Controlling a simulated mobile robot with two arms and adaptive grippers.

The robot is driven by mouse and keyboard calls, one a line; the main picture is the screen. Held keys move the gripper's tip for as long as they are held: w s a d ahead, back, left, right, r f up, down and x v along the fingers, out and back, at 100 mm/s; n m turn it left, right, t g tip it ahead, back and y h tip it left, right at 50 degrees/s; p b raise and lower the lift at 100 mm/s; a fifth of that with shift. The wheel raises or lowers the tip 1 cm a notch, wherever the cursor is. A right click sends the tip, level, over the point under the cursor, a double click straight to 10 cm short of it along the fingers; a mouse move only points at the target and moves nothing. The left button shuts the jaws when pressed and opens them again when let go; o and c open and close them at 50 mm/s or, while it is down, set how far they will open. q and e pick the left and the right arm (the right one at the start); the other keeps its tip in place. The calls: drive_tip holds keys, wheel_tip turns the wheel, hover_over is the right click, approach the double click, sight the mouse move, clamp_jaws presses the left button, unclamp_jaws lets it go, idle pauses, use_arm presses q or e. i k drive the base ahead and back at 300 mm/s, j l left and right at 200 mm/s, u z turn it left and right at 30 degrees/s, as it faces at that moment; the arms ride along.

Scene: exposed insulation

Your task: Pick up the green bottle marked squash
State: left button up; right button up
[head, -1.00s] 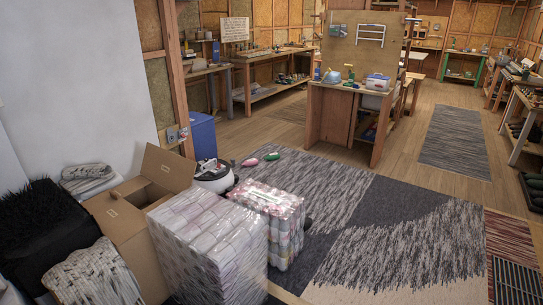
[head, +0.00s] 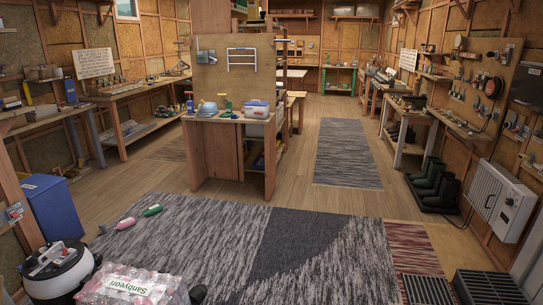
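A small green bottle (head: 152,211) lies on its side on the grey patterned rug at the left in the head view. A pink bottle (head: 125,223) lies close by, to its left and a little nearer. Any marking on the green bottle is too small to read. A green item (head: 228,103), perhaps a spray bottle, stands on the central workbench.
A blue bin (head: 60,208) is at the left. The central workbench (head: 230,150) stands beyond the rug (head: 215,235). The rug's middle is clear.

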sight(155, 209)
drive_tip(key=i+z, duration=0.25)
drive_tip(key=i, duration=1.85)
